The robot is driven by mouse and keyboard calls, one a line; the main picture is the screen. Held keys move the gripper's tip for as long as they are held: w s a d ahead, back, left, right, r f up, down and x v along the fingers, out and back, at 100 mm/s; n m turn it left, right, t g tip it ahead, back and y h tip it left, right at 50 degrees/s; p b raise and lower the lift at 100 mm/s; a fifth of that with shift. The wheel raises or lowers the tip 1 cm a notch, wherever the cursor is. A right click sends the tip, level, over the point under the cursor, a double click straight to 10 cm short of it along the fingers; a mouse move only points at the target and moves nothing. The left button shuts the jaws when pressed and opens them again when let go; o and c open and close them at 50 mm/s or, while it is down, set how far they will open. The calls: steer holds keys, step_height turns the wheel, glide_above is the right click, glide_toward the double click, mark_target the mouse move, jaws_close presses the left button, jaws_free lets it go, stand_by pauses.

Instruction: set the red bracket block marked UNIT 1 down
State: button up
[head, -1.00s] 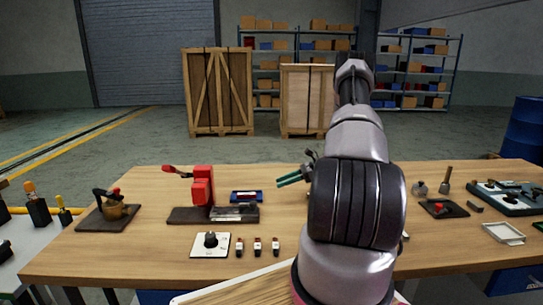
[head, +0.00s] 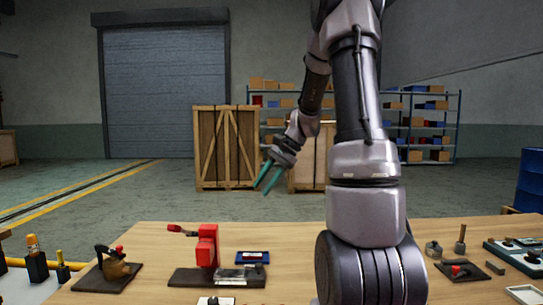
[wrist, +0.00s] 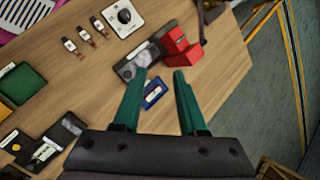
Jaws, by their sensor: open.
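A red block (head: 207,246) stands upright on a dark base plate (head: 190,278) on the wooden table, with a red lever sticking out to its left. The red block also shows in the wrist view (wrist: 178,45), right of and beyond my fingertips. No UNIT 1 marking is readable on it. My gripper (head: 261,190) is high above the table, up and to the right of the block in the head view. Its green fingers are apart and empty, as the wrist view also shows (wrist: 160,73).
A blue tray-like part (head: 252,257) lies right of the red block. A dial plate (wrist: 124,17) and several small switches (wrist: 84,34) lie nearby.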

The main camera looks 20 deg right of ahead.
steer(key=s+a+r+n+t+h, duration=0.2)
steer(key=s+r, duration=0.4)
steer(key=s, duration=0.4)
steer(key=s+a+r+n+t+h, duration=0.2)
steer(key=s+r+n, duration=0.4)
steer(key=s, duration=0.4)
steer(key=a+t, duration=0.1)
steer(key=a, duration=0.1)
steer(key=shift+s+a+r+h, duration=0.2)
steer(key=shift+s+a+h, duration=0.1)
steer(key=shift+s+h, duration=0.1)
